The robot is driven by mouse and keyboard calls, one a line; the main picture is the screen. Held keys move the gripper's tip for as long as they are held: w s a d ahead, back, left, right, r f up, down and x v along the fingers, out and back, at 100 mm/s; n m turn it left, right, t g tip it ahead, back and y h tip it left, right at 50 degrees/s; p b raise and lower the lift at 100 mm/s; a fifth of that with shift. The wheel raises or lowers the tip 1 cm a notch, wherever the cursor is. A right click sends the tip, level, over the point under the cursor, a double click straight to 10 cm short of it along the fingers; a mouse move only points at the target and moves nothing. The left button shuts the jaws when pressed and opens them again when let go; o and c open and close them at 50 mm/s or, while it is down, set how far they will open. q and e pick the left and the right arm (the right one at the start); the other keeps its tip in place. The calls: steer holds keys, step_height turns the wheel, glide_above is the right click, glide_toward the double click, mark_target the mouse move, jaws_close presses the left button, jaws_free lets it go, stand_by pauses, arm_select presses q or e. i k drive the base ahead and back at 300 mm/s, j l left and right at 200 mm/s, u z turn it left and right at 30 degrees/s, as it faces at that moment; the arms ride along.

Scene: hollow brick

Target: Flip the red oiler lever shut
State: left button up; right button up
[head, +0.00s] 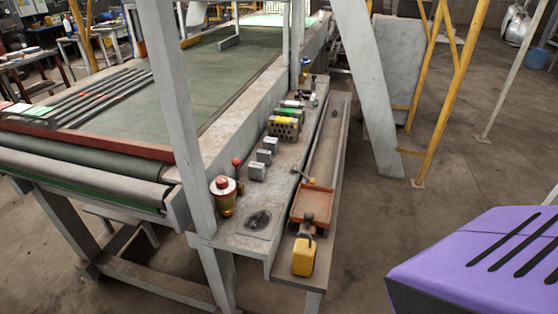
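The oiler (224,197) stands upright on the near end of the grey ledge beside the conveyor. It has a red top with a pale middle and an amber-gold body. A red ball knob (237,161) on a thin upright stem shows just behind it and to its right. I cannot tell from here whether this stem joins the oiler, and a separate lever on the oiler's top is too small to make out. Neither of my grippers is in view.
A dark oval dish (258,220) lies right of the oiler. Small grey blocks (257,171) stand behind. The lower shelf holds an orange-brown tray (312,204) and a yellow container (303,257). A grey post (181,120) rises left of the oiler. Open floor (365,235) lies right.

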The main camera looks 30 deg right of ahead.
mark_target(236, 162)
steer(key=i+j+z, duration=0.15)
steer(key=z, duration=0.2)
steer(key=i+j+z, duration=0.15)
steer(key=z, duration=0.25)
steer(key=i+j+z, duration=0.2)
steer(key=z, duration=0.15)
steer(key=l+u, duration=0.1)
steer(key=l, duration=0.6)
